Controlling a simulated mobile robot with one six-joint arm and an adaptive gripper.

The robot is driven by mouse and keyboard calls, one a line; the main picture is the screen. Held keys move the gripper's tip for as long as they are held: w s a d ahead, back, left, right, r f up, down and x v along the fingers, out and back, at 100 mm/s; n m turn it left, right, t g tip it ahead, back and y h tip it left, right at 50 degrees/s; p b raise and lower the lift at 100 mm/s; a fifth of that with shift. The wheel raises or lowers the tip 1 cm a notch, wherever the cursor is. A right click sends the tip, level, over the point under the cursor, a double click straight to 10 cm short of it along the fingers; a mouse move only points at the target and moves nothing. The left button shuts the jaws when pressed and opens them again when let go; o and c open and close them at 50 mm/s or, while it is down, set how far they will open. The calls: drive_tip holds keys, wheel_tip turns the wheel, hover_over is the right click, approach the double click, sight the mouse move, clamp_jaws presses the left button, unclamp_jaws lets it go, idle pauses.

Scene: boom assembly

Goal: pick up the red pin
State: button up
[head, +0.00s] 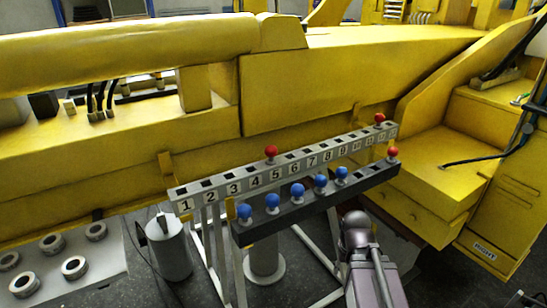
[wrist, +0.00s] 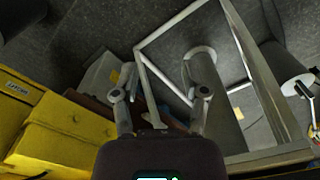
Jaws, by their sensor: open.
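In the head view, one red pin (head: 393,153) stands at the right end of the dark lower rail (head: 262,228). A second red pin (head: 271,152) stands in the numbered grey rail (head: 222,187) near slot 5. A third red pin (head: 380,118) stands near that rail's right end. In the wrist view, my gripper (wrist: 162,78) is open with its two fingers apart and nothing between them. No red pin shows in the wrist view. My arm shows below the right part of the rails in the head view; its fingers cannot be made out there.
Several blue pins (head: 297,190) stand along the dark rail. A large yellow boom (head: 350,70) lies behind the rails. A grey cylinder (head: 168,248) and a plate with metal rings (head: 75,267) are at left. A stand frame (wrist: 242,45) is close in the wrist view.

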drive_tip(key=o, duration=0.6)
drive_tip(key=shift+a+r, duration=0.1)
drive_tip(key=shift+a, duration=0.1)
drive_tip(key=shift+c, duration=0.2)
drive_tip(key=n+t+y+p, duration=0.1)
drive_tip(key=n+t+p, duration=0.25)
drive_tip(key=p, duration=3.15)
approach(273, 147)
drive_tip(key=shift+s+r+t, duration=0.45)
drive_tip(key=shift+s+r, duration=0.1)
drive_tip(key=shift+d, duration=0.1)
drive_tip(key=b+x, duration=0.8)
drive_tip(key=shift+f, duration=0.3)
drive_tip(key=shift+w, duration=0.1)
